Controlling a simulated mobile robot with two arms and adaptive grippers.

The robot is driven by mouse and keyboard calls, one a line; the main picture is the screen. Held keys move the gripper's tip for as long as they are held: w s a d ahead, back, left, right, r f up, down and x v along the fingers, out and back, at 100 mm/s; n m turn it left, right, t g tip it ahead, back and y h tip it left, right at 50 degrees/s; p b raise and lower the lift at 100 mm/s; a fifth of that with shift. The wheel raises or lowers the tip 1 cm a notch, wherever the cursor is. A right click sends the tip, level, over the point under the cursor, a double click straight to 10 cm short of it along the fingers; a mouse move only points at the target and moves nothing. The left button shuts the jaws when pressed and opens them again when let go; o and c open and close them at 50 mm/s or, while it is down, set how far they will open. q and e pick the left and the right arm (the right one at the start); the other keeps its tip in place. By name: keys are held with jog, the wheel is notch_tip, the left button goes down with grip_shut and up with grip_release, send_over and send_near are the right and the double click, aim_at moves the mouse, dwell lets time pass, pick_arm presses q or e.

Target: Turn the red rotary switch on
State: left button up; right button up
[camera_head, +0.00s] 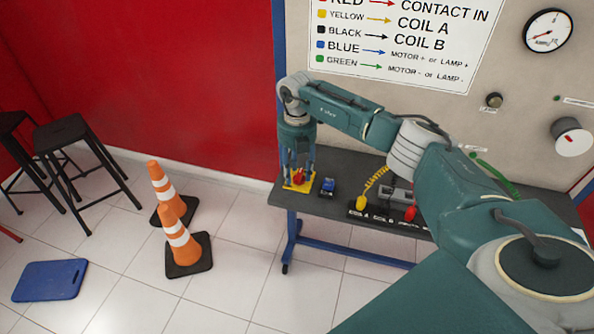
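The red rotary switch (299,177) sits on a yellow base at the left end of the grey table. My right gripper (298,168) points down over it from above. Its two fingers are spread apart, one to each side of the red knob, with a gap showing between them. Whether a fingertip touches the knob or the base is too small to tell. The knob's turned position is not readable. My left gripper is not in view.
A small blue device (328,187) stands just right of the switch. Further right are a yellow coiled cable (374,184) and a red plug (410,212). The trainer panel (370,85) rises behind the table (345,215). Orange cones (181,243) stand on the floor at left.

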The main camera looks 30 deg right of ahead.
aim_at(297, 175)
notch_tip(297, 175, up, 12)
dwell(0.4)
jog(key=shift+f, duration=0.1)
